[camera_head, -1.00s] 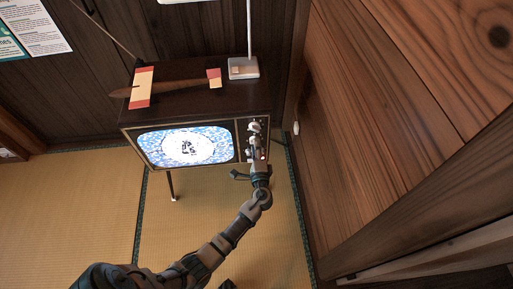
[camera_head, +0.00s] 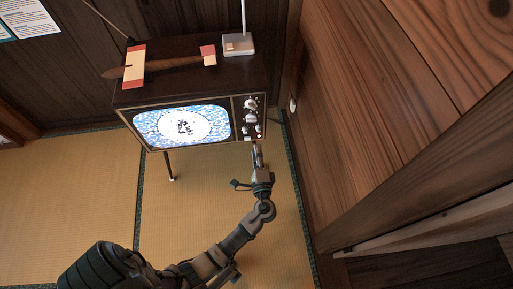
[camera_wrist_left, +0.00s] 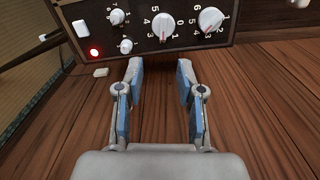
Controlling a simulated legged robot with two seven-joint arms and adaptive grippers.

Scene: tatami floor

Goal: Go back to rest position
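My left gripper (camera_head: 257,150) is in front of the lower right corner of the television (camera_head: 190,88), just below its knob panel. In the left wrist view my left gripper (camera_wrist_left: 160,75) has its two fingers spread apart with nothing between them. The television's panel shows two large white dials, the middle one (camera_wrist_left: 166,27) and the right one (camera_wrist_left: 211,19), several small knobs and a lit red light (camera_wrist_left: 95,52). The screen (camera_head: 182,126) is lit with a blue and white picture. My right gripper is not in view.
A wooden object with red and cream ends (camera_head: 165,66) and a white device with an antenna (camera_head: 239,44) lie on top of the television. A wooden wall (camera_head: 390,110) stands close on the right. Open tatami floor (camera_head: 70,200) lies to the left.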

